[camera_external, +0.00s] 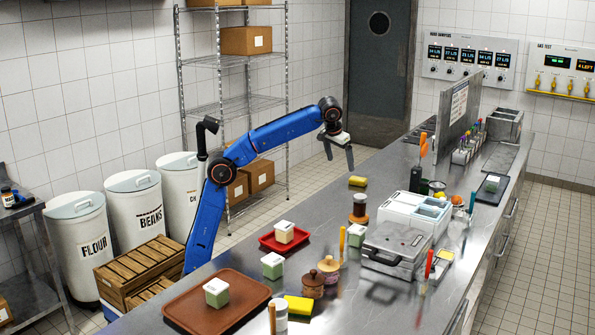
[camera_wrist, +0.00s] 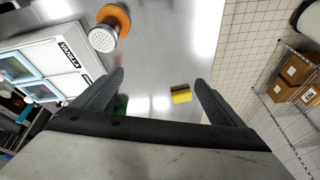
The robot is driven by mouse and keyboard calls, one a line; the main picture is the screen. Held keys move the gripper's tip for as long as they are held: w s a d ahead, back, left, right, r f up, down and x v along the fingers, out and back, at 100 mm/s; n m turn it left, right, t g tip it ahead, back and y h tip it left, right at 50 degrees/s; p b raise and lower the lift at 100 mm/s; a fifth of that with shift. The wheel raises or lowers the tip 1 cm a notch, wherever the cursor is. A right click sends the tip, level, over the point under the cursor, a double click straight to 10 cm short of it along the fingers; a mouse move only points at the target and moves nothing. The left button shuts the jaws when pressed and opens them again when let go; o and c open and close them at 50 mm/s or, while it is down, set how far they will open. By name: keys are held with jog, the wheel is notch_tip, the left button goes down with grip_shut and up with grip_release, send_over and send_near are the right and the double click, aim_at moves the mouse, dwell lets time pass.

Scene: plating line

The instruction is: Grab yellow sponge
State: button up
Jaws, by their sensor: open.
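A yellow sponge (camera_external: 358,181) lies on the steel counter near its left edge, below and a little right of my gripper (camera_external: 339,152). It also shows in the wrist view as a small yellow block (camera_wrist: 181,95) between the two fingers, closer to the right one. My gripper (camera_wrist: 160,92) is open and empty, well above the counter and apart from the sponge. A second yellow sponge (camera_external: 298,305) lies at the front of the counter, beside a jar and wooden-lidded pots.
A shaker on an orange-brown base (camera_external: 359,207) stands close to the far sponge. A white lidded container (camera_external: 412,219) and a grey press (camera_external: 396,249) stand to its right. Red and brown trays with boxes (camera_external: 268,241) are at the front. Counter around the far sponge is mostly clear.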

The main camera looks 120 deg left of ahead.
jog(key=a+f+n, duration=0.1)
jog(key=a+n, duration=0.1)
jog(key=a, duration=1)
jog(key=n, duration=0.3)
send_near(358, 178)
jog(key=f, duration=0.2)
jog(key=w+f+g, duration=0.1)
jog(key=shift+a, duration=0.35)
jog(key=shift+x, duration=2.85)
jog(key=c, duration=1.1)
